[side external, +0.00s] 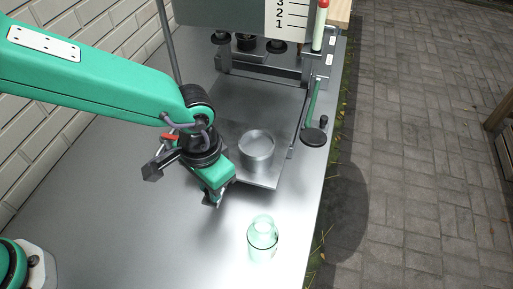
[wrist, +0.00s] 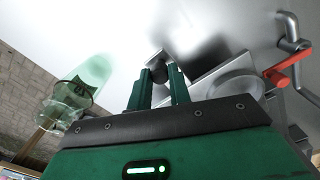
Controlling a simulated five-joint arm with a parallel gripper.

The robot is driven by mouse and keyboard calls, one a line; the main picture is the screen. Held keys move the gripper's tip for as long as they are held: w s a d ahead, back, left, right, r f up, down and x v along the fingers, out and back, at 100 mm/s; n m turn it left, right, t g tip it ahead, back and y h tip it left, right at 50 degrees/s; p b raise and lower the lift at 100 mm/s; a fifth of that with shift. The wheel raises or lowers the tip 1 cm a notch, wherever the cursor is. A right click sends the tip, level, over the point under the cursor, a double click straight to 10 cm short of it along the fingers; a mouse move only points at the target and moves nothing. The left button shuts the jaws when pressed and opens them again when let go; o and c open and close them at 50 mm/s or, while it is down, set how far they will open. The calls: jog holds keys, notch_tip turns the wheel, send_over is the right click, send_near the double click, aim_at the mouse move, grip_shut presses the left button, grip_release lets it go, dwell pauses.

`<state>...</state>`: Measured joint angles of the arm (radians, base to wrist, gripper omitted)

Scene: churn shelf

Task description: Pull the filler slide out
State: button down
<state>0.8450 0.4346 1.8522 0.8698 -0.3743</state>
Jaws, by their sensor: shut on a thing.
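The filler slide (side external: 268,180) is a flat grey metal plate that reaches forward from the machine, with a round metal cup (side external: 257,148) on it. My gripper (side external: 214,202) is low at the plate's front left corner. In the wrist view my gripper's fingers (wrist: 157,76) are shut on a small dark knob (wrist: 159,70) at the end of a short metal piece. The plate (wrist: 203,82) and the cup (wrist: 232,88) show just right of the fingers. The knob is hidden in the side view.
A pale green glass bottle (side external: 262,241) stands on the metal table in front of the plate. A green rod with a dark disc (side external: 314,137) stands right of the plate. The front left table is clear.

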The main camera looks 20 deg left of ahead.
jog(key=c, duration=1.3)
grip_release()
jog(key=shift+w+d+r, duration=0.1)
jog(key=shift+d, duration=0.05)
jog(key=shift+r, duration=3.9)
